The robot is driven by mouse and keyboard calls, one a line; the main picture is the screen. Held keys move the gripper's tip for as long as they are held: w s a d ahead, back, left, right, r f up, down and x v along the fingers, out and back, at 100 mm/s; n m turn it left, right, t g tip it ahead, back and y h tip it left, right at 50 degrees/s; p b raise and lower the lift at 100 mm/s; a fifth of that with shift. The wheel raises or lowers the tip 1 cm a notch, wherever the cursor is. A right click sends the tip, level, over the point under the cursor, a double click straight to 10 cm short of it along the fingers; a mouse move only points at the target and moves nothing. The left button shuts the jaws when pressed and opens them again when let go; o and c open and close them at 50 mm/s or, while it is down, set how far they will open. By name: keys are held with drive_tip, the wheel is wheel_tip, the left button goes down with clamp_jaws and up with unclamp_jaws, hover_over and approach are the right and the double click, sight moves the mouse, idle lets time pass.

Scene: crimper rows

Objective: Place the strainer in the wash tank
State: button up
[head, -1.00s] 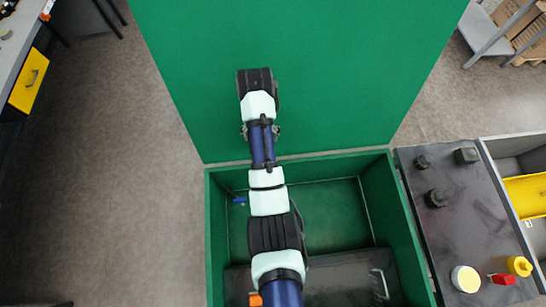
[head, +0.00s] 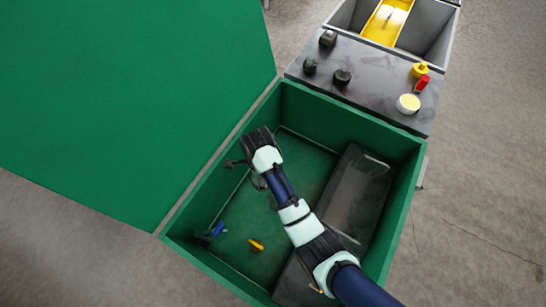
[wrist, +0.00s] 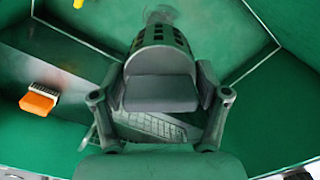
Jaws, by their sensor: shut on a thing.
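The wash tank (head: 165,232) is an open green box with its lid swung up at the left. My gripper (head: 256,150) hangs over its open inside, towards the lid side. I cannot tell whether the strainer touches the tank floor.
An orange brush (wrist: 38,100) and a yellow-orange piece (head: 257,244) are inside the tank, with a blue-tipped fitting (head: 215,230) near its wall. A dark shelf (head: 345,205) covers one side. A dark bench (head: 375,95) with knobs and small containers adjoins the tank.

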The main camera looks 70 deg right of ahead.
drive_tip(key=s+d+f+m+b, duration=0.3)
drive_tip(key=s+f+m+b, duration=0.4)
drive_tip(key=f, duration=0.4)
drive_tip(key=f+b, duration=0.9)
drive_tip(key=f, duration=1)
drive_tip(key=shift+s+f, duration=0.2)
drive_tip(key=shift+d, duration=0.1)
drive_tip(key=shift+f, duration=0.15)
drive_tip(key=o, duration=1.4)
drive_tip(key=shift+c, duration=0.2)
drive_tip(key=shift+o, duration=0.2)
wheel_tip(320, 180, up, 12)
drive_tip(key=p, duration=0.6)
